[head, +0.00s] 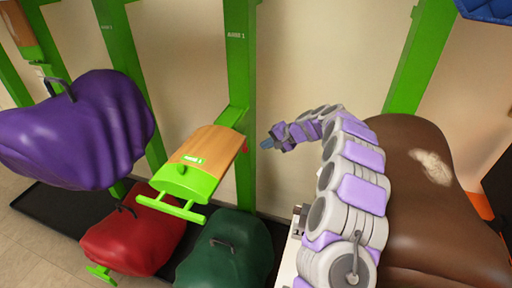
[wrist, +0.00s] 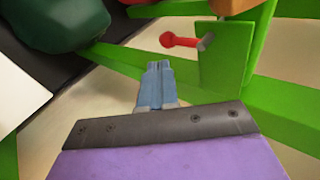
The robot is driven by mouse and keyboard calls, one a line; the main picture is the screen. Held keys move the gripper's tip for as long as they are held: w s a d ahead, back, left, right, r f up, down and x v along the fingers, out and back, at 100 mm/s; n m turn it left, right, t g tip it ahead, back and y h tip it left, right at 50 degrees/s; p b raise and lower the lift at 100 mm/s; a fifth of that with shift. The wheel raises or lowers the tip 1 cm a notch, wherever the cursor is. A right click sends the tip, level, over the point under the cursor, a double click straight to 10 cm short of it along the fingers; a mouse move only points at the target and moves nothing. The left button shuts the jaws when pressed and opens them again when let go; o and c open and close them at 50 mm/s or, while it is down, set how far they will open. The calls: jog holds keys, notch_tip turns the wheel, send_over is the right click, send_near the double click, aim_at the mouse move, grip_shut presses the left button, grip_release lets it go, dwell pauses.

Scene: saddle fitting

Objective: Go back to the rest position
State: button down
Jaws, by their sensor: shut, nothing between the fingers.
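My gripper (head: 267,144) is at the end of my purple and grey arm, raised in front of the wall, just right of a green post. In the wrist view its blue fingers (wrist: 157,80) are together, with nothing between them. An empty saddle rack (head: 205,155) with a wooden top and green front sticks out to the left of my gripper. A red knob (head: 245,145) sits at the rack's back end by the post, and it shows in the wrist view (wrist: 180,40) beyond the fingers, apart from them.
A purple saddle (head: 80,130) hangs on the left. A red saddle (head: 135,235) and a green saddle (head: 228,250) sit low. A large brown body (head: 430,200) with a pale patch stands right of my arm. Green posts (head: 241,60) line the wall.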

jog(key=v, duration=0.5)
jog(key=s+a+r+n+g+h, duration=0.1)
jog(key=s+a+r+n+g, duration=0.3)
jog(key=s, duration=0.8)
jog(key=s+a+r+n+g+h, duration=0.1)
jog(key=s+a+r, duration=0.45)
jog(key=s, duration=0.65)
jog(key=s+d+f+h, duration=0.1)
jog(key=s+d+h, duration=0.1)
jog(key=s, duration=0.8)
jog(key=s+d+f+n+g+h, duration=0.1)
jog(key=s+d, duration=0.4)
jog(key=s, duration=0.5)
jog(key=s+d+f+g+h, duration=0.1)
jog(key=s+d+f+h, duration=0.1)
jog(key=s, duration=0.9)
jog(key=shift+d+h+p, duration=0.4)
jog(key=shift+d+h, duration=0.3)
jog(key=shift+d, duration=0.25)
